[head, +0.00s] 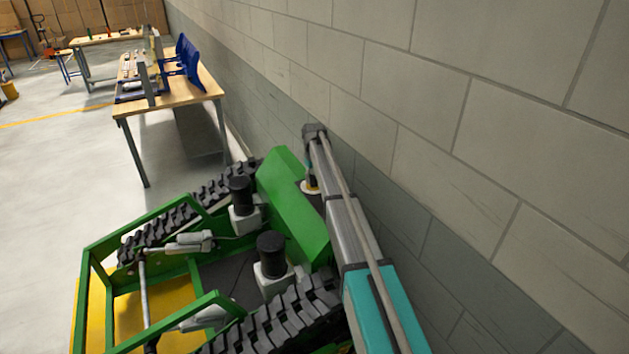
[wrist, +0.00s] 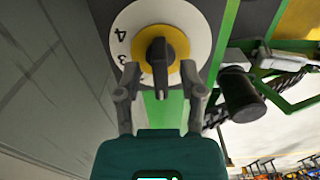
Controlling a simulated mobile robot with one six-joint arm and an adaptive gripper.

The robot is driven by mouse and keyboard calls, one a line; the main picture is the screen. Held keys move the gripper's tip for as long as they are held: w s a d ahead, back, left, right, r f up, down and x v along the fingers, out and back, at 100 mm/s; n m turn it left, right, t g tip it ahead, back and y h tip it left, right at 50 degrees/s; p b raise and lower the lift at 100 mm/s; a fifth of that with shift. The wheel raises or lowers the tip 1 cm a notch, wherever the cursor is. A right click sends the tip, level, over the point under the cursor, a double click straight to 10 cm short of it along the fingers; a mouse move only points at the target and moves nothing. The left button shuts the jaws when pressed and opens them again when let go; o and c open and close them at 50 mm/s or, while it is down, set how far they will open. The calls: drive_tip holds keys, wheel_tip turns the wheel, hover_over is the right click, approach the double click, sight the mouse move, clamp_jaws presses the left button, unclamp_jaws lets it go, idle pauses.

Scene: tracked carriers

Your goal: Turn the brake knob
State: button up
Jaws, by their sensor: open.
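The brake knob (wrist: 160,60) is a black bar-shaped handle on a yellow disc (wrist: 176,43), set on a white dial (wrist: 196,20) with black numerals; a 4 and a 3 show at left. The handle points roughly along my gripper's axis. My gripper (wrist: 158,70) is open, one finger on each side of the handle's near end, with visible gaps. I cannot tell its depth relative to the knob. In the head view, the white and yellow dial (head: 312,188) shows partly beside the green carrier housing (head: 290,205); my arm hides much of it.
A block wall (head: 440,130) runs close along the right side of the tracked carrier (head: 200,262). Black cylinders (head: 271,252) stand on the carrier, one near my gripper in the wrist view (wrist: 238,92). A workbench (head: 170,100) stands behind; the floor at left is clear.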

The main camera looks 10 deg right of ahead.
clamp_jaws()
idle(0.3)
drive_tip(key=shift+m, duration=0.3)
drive_tip(key=m, duration=0.7)
drive_tip(key=shift+m, duration=0.4)
drive_tip(key=m, duration=0.3)
drive_tip(key=shift+m, duration=2.2)
